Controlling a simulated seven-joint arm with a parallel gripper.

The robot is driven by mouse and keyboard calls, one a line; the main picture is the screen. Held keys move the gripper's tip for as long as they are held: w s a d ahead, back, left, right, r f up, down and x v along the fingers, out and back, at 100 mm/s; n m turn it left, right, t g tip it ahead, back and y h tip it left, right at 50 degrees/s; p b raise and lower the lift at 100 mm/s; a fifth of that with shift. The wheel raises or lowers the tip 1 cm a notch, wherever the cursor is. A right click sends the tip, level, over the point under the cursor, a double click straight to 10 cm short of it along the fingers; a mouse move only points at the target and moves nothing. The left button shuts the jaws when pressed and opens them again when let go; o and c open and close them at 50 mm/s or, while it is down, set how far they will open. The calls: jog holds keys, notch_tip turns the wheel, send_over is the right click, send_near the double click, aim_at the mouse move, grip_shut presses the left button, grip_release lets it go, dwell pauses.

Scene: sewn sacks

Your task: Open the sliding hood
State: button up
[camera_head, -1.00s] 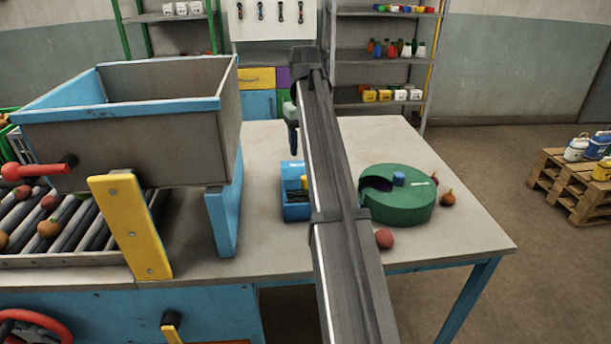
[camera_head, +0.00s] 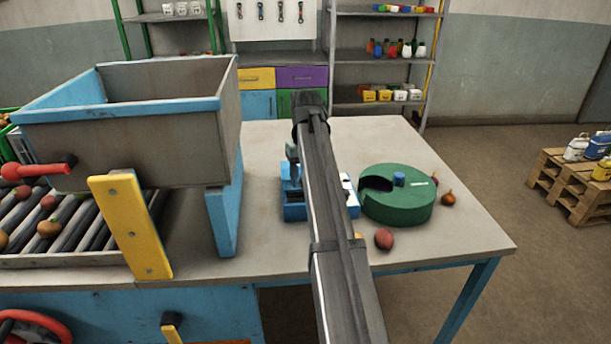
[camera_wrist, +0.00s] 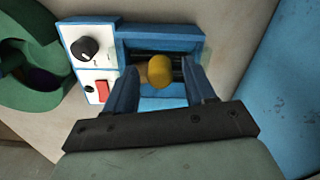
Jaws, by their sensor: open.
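A small blue box-like machine (camera_head: 294,212) stands on the table, partly hidden behind my arm in the head view. In the wrist view the blue machine (camera_wrist: 160,30) has a white panel (camera_wrist: 87,62) with a black dial and a red switch. Contact with the knob is not clear. In the head view my gripper (camera_head: 294,178) is low over the machine.
A green round container (camera_head: 398,208) stands right of the machine, with a reddish fruit (camera_head: 384,239) in front. A large grey and blue hopper (camera_head: 150,130) rises at the left over a roller conveyor (camera_head: 60,228).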

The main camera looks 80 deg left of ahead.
jog(key=shift+c, duration=0.3)
grip_shut()
dwell(0.3)
jog(key=a, duration=1)
jog(key=shift+a, duration=0.2)
jog(key=shift+d, duration=0.1)
jog(key=shift+o, duration=0.3)
grip_release()
